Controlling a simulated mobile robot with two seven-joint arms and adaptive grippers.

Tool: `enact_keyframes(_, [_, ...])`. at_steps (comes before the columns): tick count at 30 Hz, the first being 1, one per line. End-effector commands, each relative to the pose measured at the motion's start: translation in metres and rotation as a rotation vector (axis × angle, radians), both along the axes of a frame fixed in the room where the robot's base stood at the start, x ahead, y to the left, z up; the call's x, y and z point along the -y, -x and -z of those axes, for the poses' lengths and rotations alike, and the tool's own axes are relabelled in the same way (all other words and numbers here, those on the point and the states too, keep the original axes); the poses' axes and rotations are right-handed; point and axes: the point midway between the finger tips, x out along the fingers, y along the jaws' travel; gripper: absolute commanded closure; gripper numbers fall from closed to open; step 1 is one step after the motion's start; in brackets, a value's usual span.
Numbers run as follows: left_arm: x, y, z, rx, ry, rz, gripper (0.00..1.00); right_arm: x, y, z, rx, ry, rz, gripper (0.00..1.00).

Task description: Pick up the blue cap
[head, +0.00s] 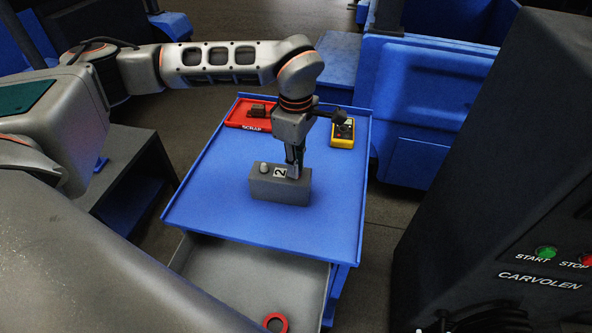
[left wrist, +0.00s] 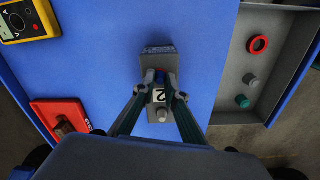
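A grey block (head: 268,187) with a white "2" label stands on the blue tabletop (head: 215,205). A pale peg (head: 264,168) rises from one end of it. My left gripper (head: 294,172) points down at the block's other end; it also shows in the left wrist view (left wrist: 161,86). A small dark blue part, probably the blue cap (left wrist: 161,77), shows between its fingertips, largely hidden. The fingers are a little apart; whether they touch it is unclear. My right gripper is not in view.
A red scrap tray (head: 240,116) and a yellow meter (head: 342,139) are at the table's back. An open grey drawer (left wrist: 232,66) holds a red ring (left wrist: 257,44), a grey cap (left wrist: 250,79) and a teal cap (left wrist: 242,101). A dark machine (head: 480,200) stands right.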

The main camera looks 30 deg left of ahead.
Motion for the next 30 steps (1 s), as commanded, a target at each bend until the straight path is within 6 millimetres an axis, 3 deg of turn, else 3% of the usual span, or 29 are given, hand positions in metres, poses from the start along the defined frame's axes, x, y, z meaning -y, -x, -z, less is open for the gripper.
enact_keyframes(8, [0.000, 0.000, -0.003, 0.001, 0.000, 0.000, 0.92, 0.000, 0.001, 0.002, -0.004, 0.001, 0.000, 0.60])
enact_keyframes(14, [0.000, -0.001, -0.023, 0.004, 0.001, 0.000, 0.92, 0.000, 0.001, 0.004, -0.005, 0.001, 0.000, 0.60])
enact_keyframes(30, [0.000, -0.001, -0.162, 0.005, 0.000, -0.001, 0.92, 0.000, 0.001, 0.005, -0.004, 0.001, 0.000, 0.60])
